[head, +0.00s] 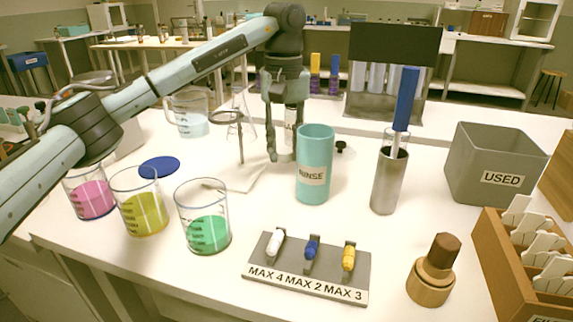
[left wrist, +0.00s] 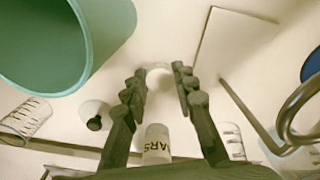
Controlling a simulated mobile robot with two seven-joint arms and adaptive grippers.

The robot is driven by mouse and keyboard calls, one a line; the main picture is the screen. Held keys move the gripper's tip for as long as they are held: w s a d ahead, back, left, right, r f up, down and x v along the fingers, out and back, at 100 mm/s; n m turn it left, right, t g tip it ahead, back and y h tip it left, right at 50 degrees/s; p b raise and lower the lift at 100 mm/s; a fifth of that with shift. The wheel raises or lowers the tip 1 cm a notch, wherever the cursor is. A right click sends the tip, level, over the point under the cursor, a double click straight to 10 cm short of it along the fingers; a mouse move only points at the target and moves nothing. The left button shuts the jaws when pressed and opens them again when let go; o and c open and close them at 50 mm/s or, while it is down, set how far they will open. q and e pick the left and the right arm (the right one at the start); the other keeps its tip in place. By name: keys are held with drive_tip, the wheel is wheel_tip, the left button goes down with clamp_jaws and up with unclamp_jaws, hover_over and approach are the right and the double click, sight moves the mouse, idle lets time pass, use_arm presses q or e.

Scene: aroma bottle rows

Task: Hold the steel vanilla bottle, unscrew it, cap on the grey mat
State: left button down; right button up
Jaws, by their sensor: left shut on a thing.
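No bottle marked vanilla and no plain grey mat can be made out. A steel cylinder (head: 385,182) stands right of centre with a blue-handled tool (head: 405,98) upright in it. My left gripper (head: 286,155) points down behind the teal RINSE cup (head: 314,168). It is shut on a small whitish thing, which shows pale between the fingertips in the left wrist view (left wrist: 158,69); its kind is unclear. A white labelled jar (left wrist: 157,146) stands beyond the fingers and is partly hidden by the gripper in the head view. My right gripper is not in view.
A ring stand (head: 238,150) is close left of the gripper. Beakers of pink, yellow and green liquid (head: 205,232) stand front left. A grey labelled rack (head: 308,276), a wooden piece (head: 432,280) and a grey USED bin (head: 490,160) lie to the front and right.

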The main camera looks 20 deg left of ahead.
sight(284, 151)
use_arm(q)
drive_tip(key=shift+f, duration=1.8)
drive_tip(key=shift+f, duration=0.1)
drive_tip(key=shift+f, duration=0.15)
drive_tip(key=c, duration=1.2)
unclamp_jaws()
